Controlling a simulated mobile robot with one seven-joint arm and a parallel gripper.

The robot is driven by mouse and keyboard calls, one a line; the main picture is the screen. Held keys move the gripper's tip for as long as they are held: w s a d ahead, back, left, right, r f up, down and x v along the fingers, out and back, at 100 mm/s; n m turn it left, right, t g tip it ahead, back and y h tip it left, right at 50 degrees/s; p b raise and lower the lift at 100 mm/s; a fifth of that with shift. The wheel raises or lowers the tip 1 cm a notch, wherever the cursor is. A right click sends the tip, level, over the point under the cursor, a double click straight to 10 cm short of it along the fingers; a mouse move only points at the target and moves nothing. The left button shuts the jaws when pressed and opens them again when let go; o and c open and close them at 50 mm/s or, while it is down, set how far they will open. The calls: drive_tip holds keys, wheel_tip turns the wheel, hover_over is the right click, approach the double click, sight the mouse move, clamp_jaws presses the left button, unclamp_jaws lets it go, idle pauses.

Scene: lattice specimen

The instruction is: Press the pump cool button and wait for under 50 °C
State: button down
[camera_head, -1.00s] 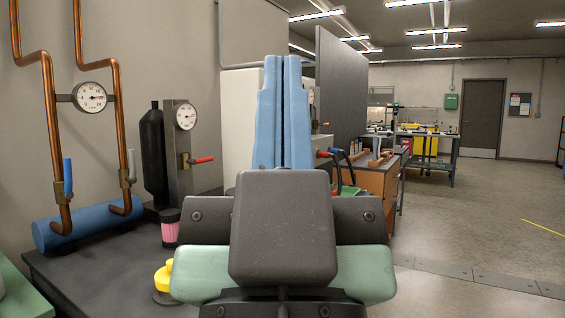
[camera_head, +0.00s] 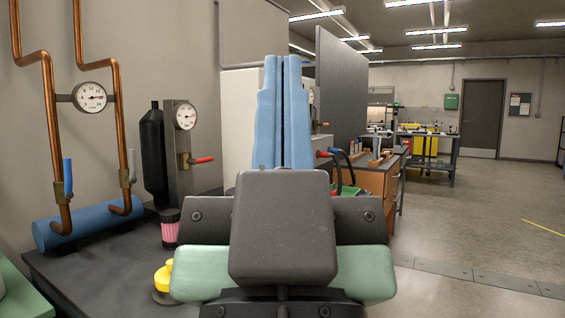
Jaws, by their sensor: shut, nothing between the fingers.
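My gripper (camera_head: 283,115) stands upright in the middle of the head view, its two light blue fingers shut side by side with nothing between them. No button marked pump cool and no temperature readout can be made out. A white cabinet (camera_head: 238,120) stands behind the gripper and is largely hidden by it. A round gauge (camera_head: 186,115) sits on a grey post at the left, and another gauge (camera_head: 91,97) is mounted by the copper pipes; their readings are too small to tell.
A dark bench (camera_head: 110,270) at the left bears a blue cylinder (camera_head: 90,222), a black bottle (camera_head: 153,160), a pink-and-black jar (camera_head: 170,228) and a yellow knob (camera_head: 163,277). A tall grey panel (camera_head: 342,90) and a wooden cabinet (camera_head: 378,180) stand behind the gripper. The floor (camera_head: 470,225) at right is clear.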

wheel_tip(320, 180, up, 26)
drive_tip(key=p, duration=2.5)
drive_tip(key=shift+f+p, duration=0.2)
drive_tip(key=shift+p, duration=0.1)
